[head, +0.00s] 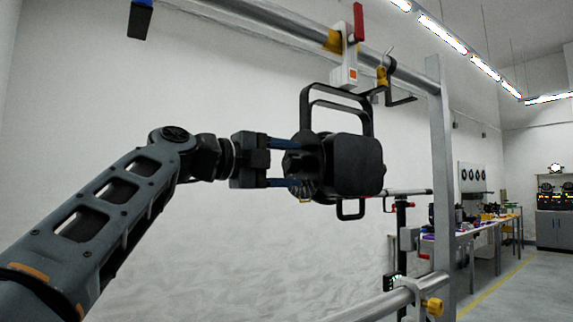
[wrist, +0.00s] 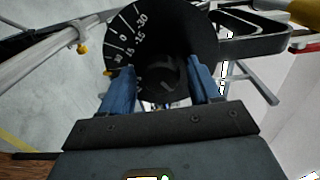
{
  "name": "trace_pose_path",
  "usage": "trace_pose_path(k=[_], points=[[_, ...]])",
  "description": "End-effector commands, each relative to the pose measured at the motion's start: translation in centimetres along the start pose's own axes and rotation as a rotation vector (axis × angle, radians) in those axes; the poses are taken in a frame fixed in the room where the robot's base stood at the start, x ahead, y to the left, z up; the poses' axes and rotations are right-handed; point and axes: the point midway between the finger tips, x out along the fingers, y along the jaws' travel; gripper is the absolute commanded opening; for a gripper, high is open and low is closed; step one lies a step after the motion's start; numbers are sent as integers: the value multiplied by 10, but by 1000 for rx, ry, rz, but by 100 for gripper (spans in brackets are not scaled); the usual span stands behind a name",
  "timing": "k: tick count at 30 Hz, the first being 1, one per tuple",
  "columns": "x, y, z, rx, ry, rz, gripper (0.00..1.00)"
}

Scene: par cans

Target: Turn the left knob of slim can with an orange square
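The black slim can (head: 358,165) hangs from the upper rail in its black yoke (head: 340,97). In the wrist view the knob (wrist: 162,76) sits between the fingers, in front of a black dial disc (wrist: 125,38) with white numbers around 0. Small gaps seem to show beside the knob, so the fingers look open around it.
A metal rail (head: 285,28) runs overhead, with a red-handled lever (head: 358,22) and a yellow-based hook clamp (head: 383,76). An upright post (head: 441,180) stands right of the can. A lower rail (head: 385,302) crosses below. The space below my arm is clear.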

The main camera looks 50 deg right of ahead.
Motion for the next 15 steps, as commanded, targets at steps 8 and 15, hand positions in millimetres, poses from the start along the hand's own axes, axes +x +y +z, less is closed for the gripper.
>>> trace_pose_path(k=[8,15], points=[[-1,-1,0,1,-2,-1,65],[-30,1,1,0,-5,-2,65]])
